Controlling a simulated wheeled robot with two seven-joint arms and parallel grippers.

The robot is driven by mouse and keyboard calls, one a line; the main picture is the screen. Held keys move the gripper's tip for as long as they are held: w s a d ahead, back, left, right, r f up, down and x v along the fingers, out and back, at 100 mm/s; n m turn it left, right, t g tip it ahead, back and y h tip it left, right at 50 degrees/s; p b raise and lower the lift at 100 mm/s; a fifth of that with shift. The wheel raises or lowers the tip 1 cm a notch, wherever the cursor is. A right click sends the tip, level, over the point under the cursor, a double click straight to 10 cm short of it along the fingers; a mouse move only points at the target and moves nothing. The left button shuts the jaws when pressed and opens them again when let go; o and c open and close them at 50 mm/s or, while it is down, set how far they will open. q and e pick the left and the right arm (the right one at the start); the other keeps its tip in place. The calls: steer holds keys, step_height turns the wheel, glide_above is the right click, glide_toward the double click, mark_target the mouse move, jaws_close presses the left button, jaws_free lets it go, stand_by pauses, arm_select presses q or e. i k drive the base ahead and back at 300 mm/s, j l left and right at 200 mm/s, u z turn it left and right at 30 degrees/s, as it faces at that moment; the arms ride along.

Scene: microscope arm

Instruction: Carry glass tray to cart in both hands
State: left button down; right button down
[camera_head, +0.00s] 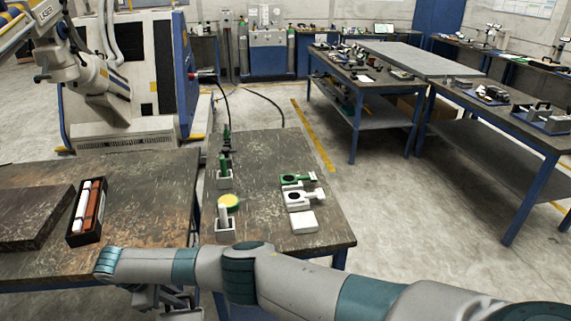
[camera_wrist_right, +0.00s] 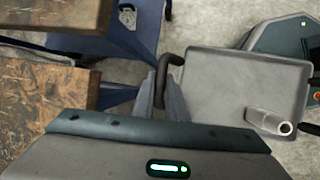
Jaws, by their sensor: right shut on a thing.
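The tray (camera_wrist_right: 225,85) is a flat grey rectangle with a raised rim in the right wrist view. A dark curved handle (camera_wrist_right: 172,62) stands at its left edge. My right gripper (camera_wrist_right: 163,88) is shut on this handle. In the head view the right gripper (camera_head: 160,298) hangs below the end of my arm, low in the picture, in front of the tables, and is mostly hidden by the arm. My left gripper is not in view. I cannot single out the cart for certain.
A dark-topped bench (camera_head: 262,150) holds microscope parts. A second bench (camera_head: 150,180) at left holds a black box (camera_head: 73,238) of cylinders. Long blue-legged tables (camera_head: 400,55) stand at the back right. Open floor (camera_head: 385,215) lies between.

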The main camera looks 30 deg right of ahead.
mark_target(287, 156)
steer(key=z, duration=2.65)
steer(key=i+z, duration=0.25)
steer(key=i, duration=0.5)
steer(key=i+j+z, duration=0.2)
steer(key=i, duration=0.6)
steer(key=i+u, duration=0.25)
steer(key=i, duration=0.15)
steer(key=i+l+u, duration=0.2)
steer(key=i, duration=0.25)
